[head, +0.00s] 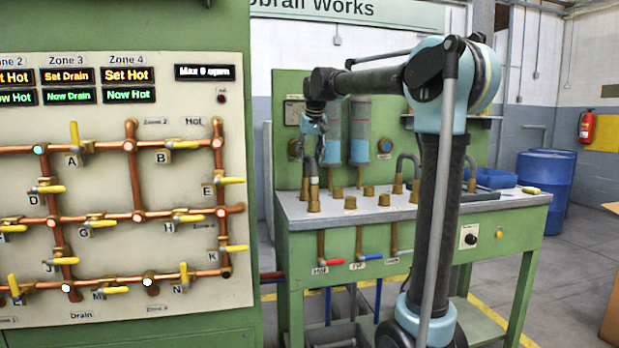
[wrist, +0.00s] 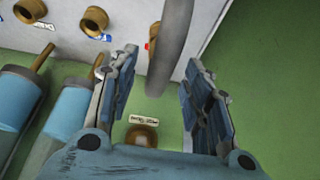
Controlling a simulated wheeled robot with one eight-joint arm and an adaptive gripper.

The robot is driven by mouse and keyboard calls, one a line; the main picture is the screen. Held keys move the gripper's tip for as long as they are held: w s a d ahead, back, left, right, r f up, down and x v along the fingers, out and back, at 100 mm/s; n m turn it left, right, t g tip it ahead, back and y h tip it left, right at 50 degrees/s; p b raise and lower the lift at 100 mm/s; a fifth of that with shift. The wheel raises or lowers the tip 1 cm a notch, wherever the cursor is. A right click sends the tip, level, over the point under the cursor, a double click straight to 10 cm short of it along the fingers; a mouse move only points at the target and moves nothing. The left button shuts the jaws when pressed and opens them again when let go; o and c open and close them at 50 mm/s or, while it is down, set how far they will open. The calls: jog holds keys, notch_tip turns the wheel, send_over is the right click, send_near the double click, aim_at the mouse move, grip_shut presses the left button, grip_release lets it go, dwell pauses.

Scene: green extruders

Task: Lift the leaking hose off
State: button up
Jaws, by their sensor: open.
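A grey bent hose (head: 311,168) stands in a brass fitting (head: 313,200) at the left end of the green bench's worktop. In the wrist view the grey hose (wrist: 174,45) runs down from the top edge between my two fingers. My gripper (head: 314,124) is at the upper part of this hose, its jaws apart on either side. In the wrist view my gripper (wrist: 160,85) is open, with a gap between each finger and the hose. Other grey hoses (head: 405,162) stand further right, partly behind my arm. I see no leak on any hose.
Two blue-and-grey cylinders (head: 360,130) stand on the bench's back panel, close right of my gripper. Several brass ports (head: 350,202) line the worktop (head: 440,208). A valve panel (head: 120,240) stands at left. Blue barrels (head: 546,180) stand behind at right.

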jog(key=shift+x, duration=1.25)
jog(key=shift+c, duration=0.6)
grip_shut()
jog(key=shift+r, duration=0.15)
